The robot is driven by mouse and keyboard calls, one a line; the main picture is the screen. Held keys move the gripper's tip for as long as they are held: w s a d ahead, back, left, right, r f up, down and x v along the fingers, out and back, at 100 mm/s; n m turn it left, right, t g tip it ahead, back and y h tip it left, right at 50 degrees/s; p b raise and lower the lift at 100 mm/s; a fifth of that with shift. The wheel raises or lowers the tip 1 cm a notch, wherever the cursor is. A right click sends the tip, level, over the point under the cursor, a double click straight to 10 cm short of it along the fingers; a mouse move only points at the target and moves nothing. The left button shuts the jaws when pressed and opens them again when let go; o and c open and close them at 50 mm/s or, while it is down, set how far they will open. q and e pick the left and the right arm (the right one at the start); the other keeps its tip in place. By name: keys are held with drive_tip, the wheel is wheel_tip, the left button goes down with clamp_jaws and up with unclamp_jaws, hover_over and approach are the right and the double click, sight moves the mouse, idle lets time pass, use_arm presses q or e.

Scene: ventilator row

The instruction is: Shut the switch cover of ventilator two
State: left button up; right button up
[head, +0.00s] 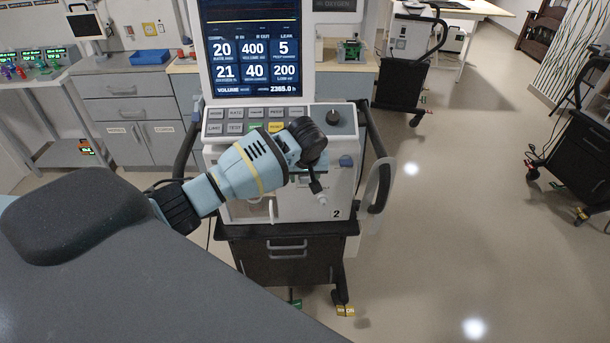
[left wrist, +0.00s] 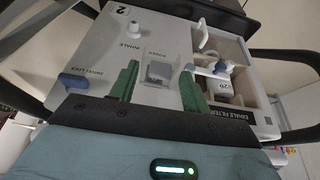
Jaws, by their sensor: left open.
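Ventilator two (head: 340,190) stands in front of me, with a "2" low on its front panel. My left gripper (head: 306,177) is at that panel and hides the switch area in the head view. In the left wrist view the panel appears upside down. There my left gripper (left wrist: 158,68) is open, one green finger on either side of the grey power switch unit (left wrist: 157,75), beside the "POWER" label. The fingers look empty. I cannot tell the cover apart from the switch clearly, nor its angle. My right gripper is not in view.
An open exhale filter compartment (left wrist: 238,62) with white and blue parts lies right of the fingers in the left wrist view. Black side handles (head: 381,180) flank the ventilator. Clear floor lies to its right.

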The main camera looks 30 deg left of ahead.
use_arm(q)
drive_tip(key=c, duration=1)
